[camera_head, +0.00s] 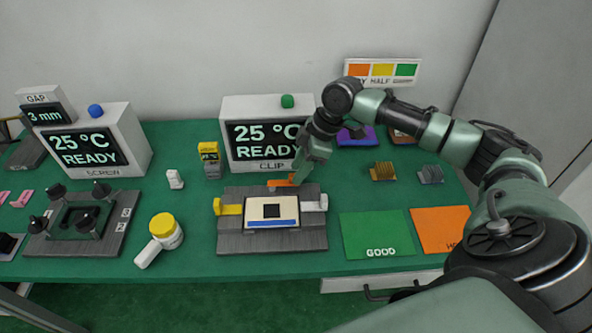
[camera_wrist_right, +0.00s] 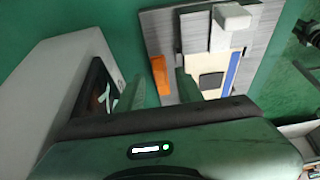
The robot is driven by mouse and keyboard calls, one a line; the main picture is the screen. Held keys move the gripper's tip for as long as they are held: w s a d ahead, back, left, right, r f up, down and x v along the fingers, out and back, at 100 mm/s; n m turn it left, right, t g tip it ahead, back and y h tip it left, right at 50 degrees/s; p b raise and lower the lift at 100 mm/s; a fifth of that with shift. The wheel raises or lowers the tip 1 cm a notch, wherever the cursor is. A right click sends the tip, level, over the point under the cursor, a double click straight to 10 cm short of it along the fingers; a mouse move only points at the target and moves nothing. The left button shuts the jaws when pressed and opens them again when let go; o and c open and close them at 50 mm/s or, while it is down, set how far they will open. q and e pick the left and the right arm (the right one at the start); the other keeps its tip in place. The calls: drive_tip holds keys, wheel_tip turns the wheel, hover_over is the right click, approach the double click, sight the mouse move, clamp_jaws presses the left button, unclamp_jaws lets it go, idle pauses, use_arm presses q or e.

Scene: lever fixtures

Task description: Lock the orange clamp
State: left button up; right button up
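The orange clamp (camera_head: 282,183) is a small orange lever at the back edge of the grey clip fixture (camera_head: 230,240). It also shows in the right wrist view (camera_wrist_right: 160,75), lying beside the cream board with its dark square. My left gripper is out of view.
A yellow clamp (camera_head: 230,209) and a white clamp (camera_head: 314,204) flank the board (camera_head: 272,213). The CLIP display box (camera_head: 262,110) stands close behind the gripper. Green (camera_head: 370,230) and orange (camera_head: 440,235) mats lie at right.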

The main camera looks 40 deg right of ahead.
drive_tip(key=shift+x, duration=0.9)
clamp_jaws()
drive_tip(key=shift+w, duration=0.1)
idle(0.7)
